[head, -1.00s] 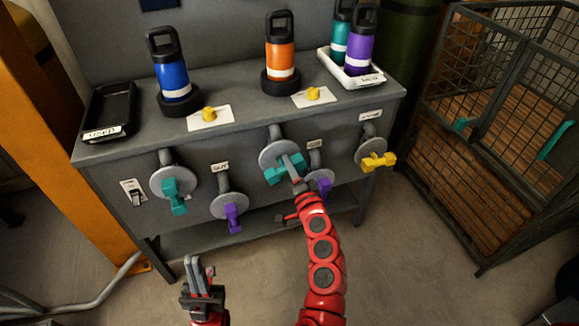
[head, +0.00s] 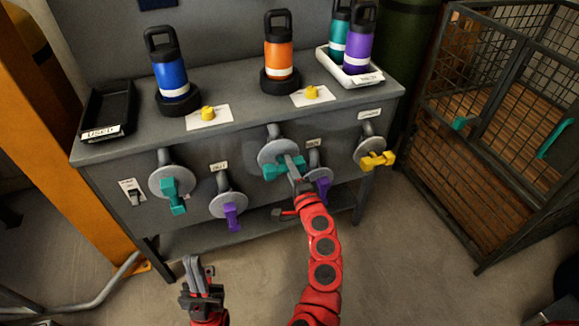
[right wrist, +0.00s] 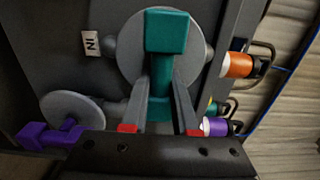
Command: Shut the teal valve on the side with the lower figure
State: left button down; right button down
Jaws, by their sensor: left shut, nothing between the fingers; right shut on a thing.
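Two teal valves show on the grey bench front. The left teal valve (head: 174,196) hangs with its handle pointing down below the blue bottle. The right teal valve (head: 271,172) sits below the orange bottle, its handle lying roughly crosswise. My right gripper (head: 291,166) is shut on this right handle. In the right wrist view the teal handle (right wrist: 167,32) stands between the fingers of the gripper (right wrist: 164,85), in front of its round grey plate. My left gripper (head: 193,265) is shut and empty, low in front of the bench. I cannot read any figures.
Purple valves (head: 231,215) sit beside the teal ones, and a yellow valve (head: 378,160) is at the right. Blue (head: 171,72) and orange (head: 278,52) bottles stand on top, with yellow knobs (head: 207,113) nearby. A mesh cage (head: 490,150) stands at the right.

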jog(key=shift+f, duration=0.1)
jog(key=c, duration=0.7)
grip_release()
jog(key=p+v, duration=0.1)
jog(key=v, duration=1.6)
jog(key=shift+s, duration=0.2)
